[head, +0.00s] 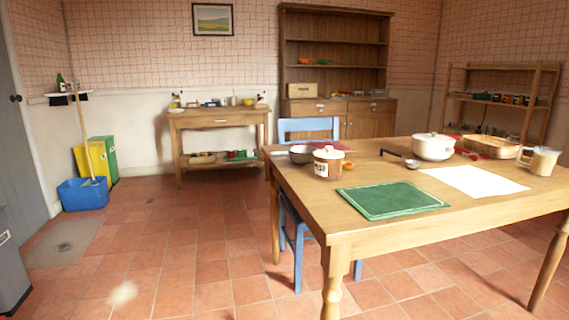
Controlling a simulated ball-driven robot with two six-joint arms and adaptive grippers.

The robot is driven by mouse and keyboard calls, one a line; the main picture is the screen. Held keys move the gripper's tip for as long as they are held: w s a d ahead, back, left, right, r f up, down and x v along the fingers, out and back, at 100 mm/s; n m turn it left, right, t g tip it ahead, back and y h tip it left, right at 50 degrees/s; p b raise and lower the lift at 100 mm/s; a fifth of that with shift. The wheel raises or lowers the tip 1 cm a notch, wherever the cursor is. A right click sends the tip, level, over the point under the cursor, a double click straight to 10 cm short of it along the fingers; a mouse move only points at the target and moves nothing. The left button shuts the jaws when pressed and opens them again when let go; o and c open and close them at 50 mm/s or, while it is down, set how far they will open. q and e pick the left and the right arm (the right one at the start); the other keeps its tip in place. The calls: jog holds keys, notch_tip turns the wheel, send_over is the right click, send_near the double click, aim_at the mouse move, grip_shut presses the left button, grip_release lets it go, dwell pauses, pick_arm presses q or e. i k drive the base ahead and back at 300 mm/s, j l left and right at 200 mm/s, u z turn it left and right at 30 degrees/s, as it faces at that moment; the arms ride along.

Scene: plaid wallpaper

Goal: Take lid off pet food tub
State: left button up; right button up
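A small brown tub (327,168) with a pale label stands upright near the left end of the wooden table. Its whitish lid (328,152), with a small knob, sits on top. The label is too small to read surely, so I cannot confirm that this is the pet food tub. Neither of my grippers is in view.
A dark bowl (301,154) stands close left of the tub. Floor at left is mostly clear.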

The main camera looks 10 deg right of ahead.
aim_at(328, 152)
jog(key=z, duration=1.15)
jog(key=i+j+z, duration=0.15)
jog(key=j+z, duration=0.15)
jog(key=z, duration=0.2)
jog(key=j+z, duration=0.35)
jog(key=z, duration=0.15)
jog(key=i+j+z, duration=0.1)
jog(key=j+z, duration=0.65)
jog(key=z, duration=0.25)
